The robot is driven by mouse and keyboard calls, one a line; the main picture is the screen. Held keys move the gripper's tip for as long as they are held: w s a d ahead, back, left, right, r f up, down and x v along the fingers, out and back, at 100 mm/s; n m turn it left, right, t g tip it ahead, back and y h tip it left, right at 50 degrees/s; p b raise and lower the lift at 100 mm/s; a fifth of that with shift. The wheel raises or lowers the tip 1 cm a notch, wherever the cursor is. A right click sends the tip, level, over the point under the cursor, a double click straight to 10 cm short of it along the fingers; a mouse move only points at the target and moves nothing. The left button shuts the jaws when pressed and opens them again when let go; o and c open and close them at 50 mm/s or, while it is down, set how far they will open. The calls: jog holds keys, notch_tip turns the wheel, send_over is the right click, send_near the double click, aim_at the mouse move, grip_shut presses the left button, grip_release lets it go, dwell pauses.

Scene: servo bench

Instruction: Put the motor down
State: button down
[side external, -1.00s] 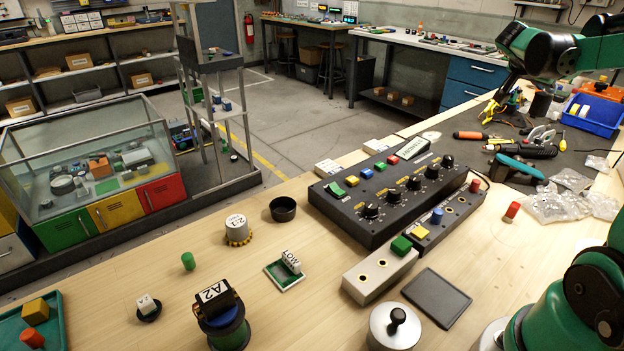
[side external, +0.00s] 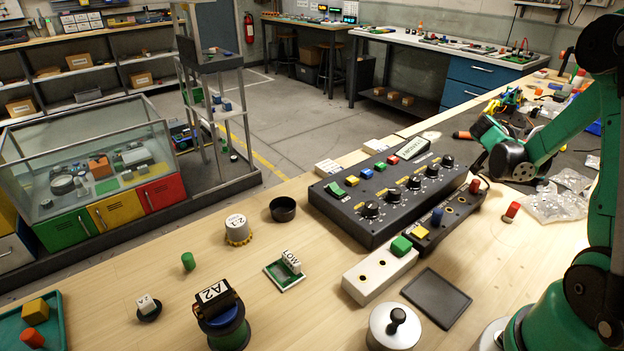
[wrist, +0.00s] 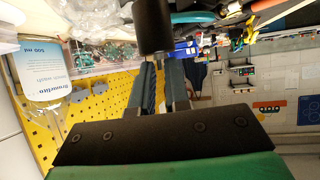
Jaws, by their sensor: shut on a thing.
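In the wrist view my gripper (wrist: 163,75) has its two grey fingers close together. A dark, smooth cylinder (wrist: 153,28) sits at their tips and appears to be the motor, held between them. In the side external view my arm reaches in from the right and bends down over the tool area of the bench. My fingers and the motor cannot be made out there, so the gap between the motor and the bench cannot be told.
A black control box (side external: 385,195) with knobs stands mid-bench. Small plastic bags (side external: 555,203) lie near my arm. In the wrist view a labelled bottle (wrist: 40,70) and a yellow perforated board (wrist: 110,100) show at left.

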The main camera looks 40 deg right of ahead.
jog(key=shift+f, duration=2.6)
jog(key=shift+f, duration=0.1)
jog(key=c, duration=0.9)
grip_release()
jog(key=shift+o, duration=0.2)
jog(key=shift+f, duration=0.1)
